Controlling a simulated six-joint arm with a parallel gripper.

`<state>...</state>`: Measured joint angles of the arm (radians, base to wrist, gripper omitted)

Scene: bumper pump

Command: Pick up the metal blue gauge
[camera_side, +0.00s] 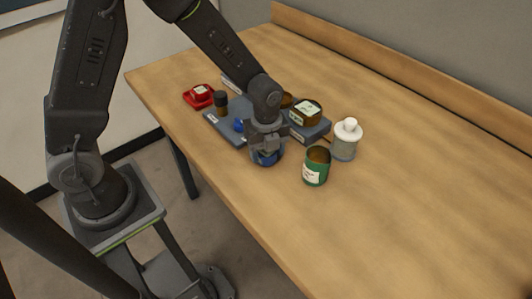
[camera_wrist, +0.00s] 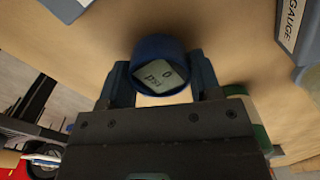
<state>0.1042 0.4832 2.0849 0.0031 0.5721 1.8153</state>
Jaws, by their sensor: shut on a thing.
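The blue gauge (camera_wrist: 160,62) is a round blue thing with a pale face reading "0 psi". It sits between the two fingers of my gripper (camera_wrist: 160,85) in the wrist view. My gripper (camera_side: 266,147) is shut on it. In the side view the gauge (camera_side: 266,158) shows as a blue patch under the gripper, at the near side of the grey-blue tray, mostly hidden by the fingers. I cannot tell whether it touches the table.
A green can (camera_side: 316,168) stands close right of my gripper, with a white-capped grey bottle (camera_side: 346,140) behind it. The grey-blue tray (camera_side: 224,127) holds several items. A red object (camera_side: 199,95) lies at the far left. The table's right side is clear.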

